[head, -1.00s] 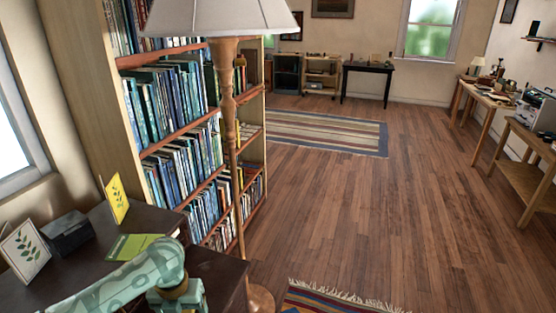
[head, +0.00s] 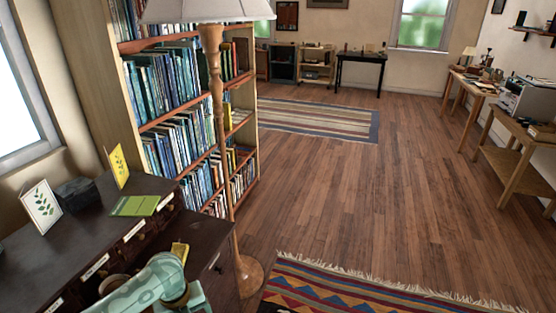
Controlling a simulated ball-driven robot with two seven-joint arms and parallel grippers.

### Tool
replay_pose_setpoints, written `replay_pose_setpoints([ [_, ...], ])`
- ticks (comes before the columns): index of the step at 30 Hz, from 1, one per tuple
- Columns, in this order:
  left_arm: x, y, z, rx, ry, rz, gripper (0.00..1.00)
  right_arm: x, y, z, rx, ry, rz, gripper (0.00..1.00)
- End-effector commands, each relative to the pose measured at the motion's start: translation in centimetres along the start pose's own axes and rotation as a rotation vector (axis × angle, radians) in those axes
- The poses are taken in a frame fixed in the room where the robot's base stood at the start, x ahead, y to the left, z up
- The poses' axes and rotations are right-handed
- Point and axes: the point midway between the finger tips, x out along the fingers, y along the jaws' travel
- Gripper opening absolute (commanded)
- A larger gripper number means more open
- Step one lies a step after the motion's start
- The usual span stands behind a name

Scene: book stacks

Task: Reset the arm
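Neither gripper's fingers show. My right arm is not in view.
The desk carries a leaf card (head: 41,207), a yellow card (head: 118,166), a dark box (head: 76,194) and a green booklet (head: 135,205). A floor lamp (head: 217,100) stands before a full bookcase (head: 250,183). A patterned rug (head: 350,290) lies in front.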

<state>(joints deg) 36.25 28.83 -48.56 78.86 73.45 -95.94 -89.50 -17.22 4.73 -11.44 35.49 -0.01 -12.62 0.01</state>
Motion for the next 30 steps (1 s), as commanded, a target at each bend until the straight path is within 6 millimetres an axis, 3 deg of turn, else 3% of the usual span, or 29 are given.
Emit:
replay_pose_setpoints([
  [4,4.2,1.0,-1.1,-0.282,0.000,-0.034,0.77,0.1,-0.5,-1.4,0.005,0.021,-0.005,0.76],
  [8,8.8,2.9,-2.7,-0.591,-0.008,-0.060,0.77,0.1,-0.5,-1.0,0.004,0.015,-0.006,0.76],
  [11,12.8,5.1,-4.7,-0.850,-0.018,-0.073,0.77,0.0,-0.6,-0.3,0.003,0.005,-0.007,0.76],
  [14,17.3,8.3,-8.0,-1.140,-0.031,-0.078,0.77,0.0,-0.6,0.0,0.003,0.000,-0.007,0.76],
  [17,22.0,12.9,-13.4,-1.463,-0.053,-0.074,0.77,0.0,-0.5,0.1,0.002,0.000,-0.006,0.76],
  [18,23.7,14.9,-16.1,-1.589,-0.063,-0.069,0.77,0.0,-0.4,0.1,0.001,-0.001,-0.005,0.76],
  [21,26.6,19.5,-23.1,-1.859,-0.084,-0.058,0.77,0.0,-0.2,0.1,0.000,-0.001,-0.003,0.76],
  [24,28.1,23.1,-29.6,-2.062,-0.093,-0.043,0.77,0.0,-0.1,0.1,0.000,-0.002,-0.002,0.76],
  [27,28.5,25.4,-34.7,-2.202,-0.095,-0.030,0.77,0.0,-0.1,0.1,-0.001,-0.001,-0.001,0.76],
  [30,28.5,26.7,-37.7,-2.284,-0.094,-0.021,0.77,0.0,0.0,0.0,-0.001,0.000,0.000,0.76],
])
